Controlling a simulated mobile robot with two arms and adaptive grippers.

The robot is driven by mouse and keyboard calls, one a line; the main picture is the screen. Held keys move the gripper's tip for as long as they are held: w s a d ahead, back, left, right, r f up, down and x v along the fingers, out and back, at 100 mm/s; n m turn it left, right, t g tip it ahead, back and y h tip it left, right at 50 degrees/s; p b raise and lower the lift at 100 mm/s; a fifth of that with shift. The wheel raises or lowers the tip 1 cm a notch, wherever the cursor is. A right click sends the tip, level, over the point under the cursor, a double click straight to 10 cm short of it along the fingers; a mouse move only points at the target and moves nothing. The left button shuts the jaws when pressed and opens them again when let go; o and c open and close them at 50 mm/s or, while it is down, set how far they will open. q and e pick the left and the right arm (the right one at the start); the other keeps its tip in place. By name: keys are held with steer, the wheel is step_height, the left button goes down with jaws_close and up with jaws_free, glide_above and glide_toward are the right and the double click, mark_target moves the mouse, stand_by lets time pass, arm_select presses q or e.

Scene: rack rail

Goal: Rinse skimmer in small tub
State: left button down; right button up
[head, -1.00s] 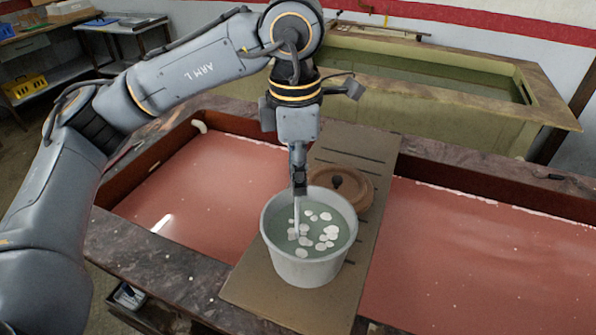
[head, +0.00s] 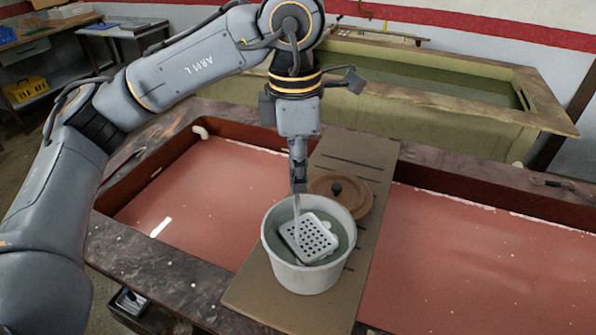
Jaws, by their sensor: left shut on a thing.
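The skimmer (head: 309,237) is a pale, square, perforated head on a thin handle. My left gripper (head: 298,188) is shut on the handle above the small tub. The small tub (head: 301,279) is a light grey round bucket with dark greenish water in it. The skimmer head is inside the tub's rim, tilted, with its holed face showing. A few white bits show around the edge of the head; I cannot tell whether they lie on it or float. My right gripper is not in view.
The tub stands on a brown board (head: 252,291) laid across a basin of reddish liquid (head: 200,200). A round brown lid (head: 356,196) with a dark knob lies behind the tub. A larger tank (head: 440,118) with greenish water stands at the back. Reddish liquid also fills the right side.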

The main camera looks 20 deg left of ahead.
arm_select(q)
steer(key=shift+r+p, duration=1.5)
steer(key=shift+r, duration=1.2)
steer(key=shift+s+f, duration=0.1)
steer(key=shift+s, duration=0.4)
steer(key=s+b, duration=0.4)
steer(key=s, duration=2.2)
steer(key=shift+a, duration=0.4)
steer(key=shift+s, duration=0.1)
